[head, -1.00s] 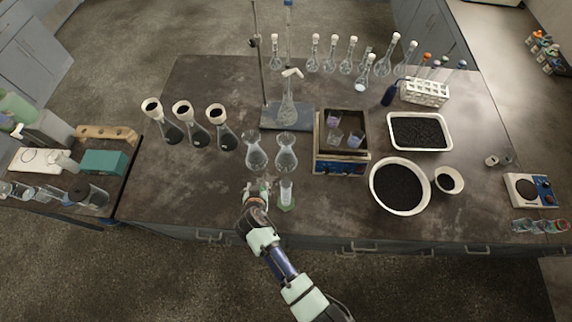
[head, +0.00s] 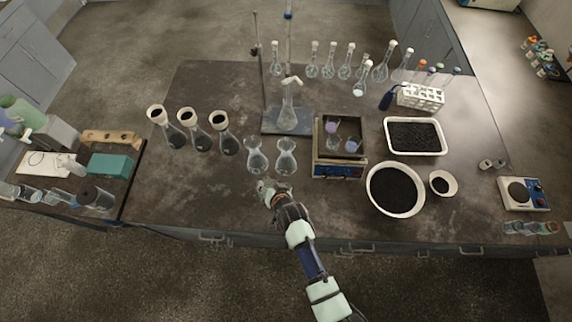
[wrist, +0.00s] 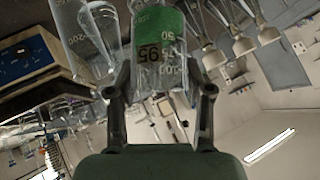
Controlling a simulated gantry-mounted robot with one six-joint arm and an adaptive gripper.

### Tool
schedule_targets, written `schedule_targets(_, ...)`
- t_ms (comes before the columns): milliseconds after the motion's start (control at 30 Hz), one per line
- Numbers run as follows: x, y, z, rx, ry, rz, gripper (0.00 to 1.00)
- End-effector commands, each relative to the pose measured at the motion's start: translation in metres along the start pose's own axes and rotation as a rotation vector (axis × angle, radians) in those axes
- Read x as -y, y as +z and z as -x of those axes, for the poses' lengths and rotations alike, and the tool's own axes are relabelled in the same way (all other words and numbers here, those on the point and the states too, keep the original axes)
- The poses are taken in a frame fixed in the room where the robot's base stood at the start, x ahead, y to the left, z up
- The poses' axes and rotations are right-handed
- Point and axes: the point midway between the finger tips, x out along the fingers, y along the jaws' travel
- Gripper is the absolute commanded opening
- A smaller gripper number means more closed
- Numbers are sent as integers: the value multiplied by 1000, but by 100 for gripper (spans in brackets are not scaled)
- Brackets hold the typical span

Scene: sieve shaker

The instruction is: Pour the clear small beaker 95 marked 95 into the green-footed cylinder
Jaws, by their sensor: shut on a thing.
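The clear small beaker (wrist: 160,55), with a green band and a black 95 label, is between the two fingers of my gripper (wrist: 160,100) in the wrist view. The fingers are shut on it. Its label reads upside down in that view. In the head view my gripper (head: 266,187) is near the front middle of the bench, just below two waisted glass vessels; the beaker is too small to make out there. The green-footed cylinder cannot be made out in the head view now; my arm covers the place where it stood.
Two waisted glass vessels (head: 286,157) stand just behind my gripper. A blue-fronted box (head: 338,171) with small beakers is to the right, and three dark-filled flasks (head: 222,137) are to the left. A wide bowl (head: 395,212) of black grains stands farther right.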

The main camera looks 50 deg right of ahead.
Motion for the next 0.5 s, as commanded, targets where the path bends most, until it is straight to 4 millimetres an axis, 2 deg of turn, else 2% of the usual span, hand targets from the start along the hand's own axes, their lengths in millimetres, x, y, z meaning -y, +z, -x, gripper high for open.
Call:
schedule_targets(167,-5,-12,10,7,-63,-66,14)
schedule_targets(500,-20,-18,13,31,-182,-185,14)
